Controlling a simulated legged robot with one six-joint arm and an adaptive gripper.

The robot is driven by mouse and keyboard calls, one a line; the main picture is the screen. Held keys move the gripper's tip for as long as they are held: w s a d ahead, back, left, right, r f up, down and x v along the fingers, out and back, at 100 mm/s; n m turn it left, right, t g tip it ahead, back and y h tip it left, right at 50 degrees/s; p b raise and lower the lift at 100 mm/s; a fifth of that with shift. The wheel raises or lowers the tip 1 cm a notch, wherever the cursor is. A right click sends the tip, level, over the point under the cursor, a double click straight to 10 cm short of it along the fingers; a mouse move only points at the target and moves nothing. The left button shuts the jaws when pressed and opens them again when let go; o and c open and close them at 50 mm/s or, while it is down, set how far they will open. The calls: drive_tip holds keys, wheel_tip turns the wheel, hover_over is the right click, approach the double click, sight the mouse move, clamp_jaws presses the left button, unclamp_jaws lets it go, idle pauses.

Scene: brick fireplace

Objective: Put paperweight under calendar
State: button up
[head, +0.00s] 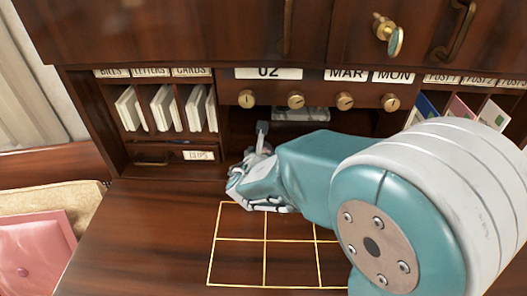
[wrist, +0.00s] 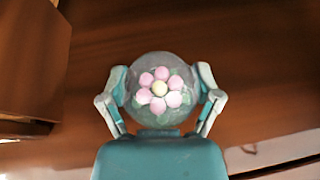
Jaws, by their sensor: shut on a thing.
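The paperweight (wrist: 159,89) is a clear glass ball with a pink flower inside. In the wrist view it sits between the two fingers of my gripper (wrist: 161,78), which is shut on it. In the head view my gripper (head: 250,165) is low at the front of the dark niche below the calendar; the fingers and arm hide the paperweight there. The calendar (head: 268,73) is a row of white cards reading 02, MAR and MON on the desk's wooden front, with brass knobs (head: 296,100) beneath it.
Left of the niche are letter slots (head: 165,107) and a small CHPS drawer (head: 199,155). Colored cards (head: 460,108) stand in slots on the right. A pale flat item (head: 300,114) lies inside the niche. The desktop (head: 150,230) has a gold grid and is clear at left.

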drive_tip(key=o, duration=1.1)
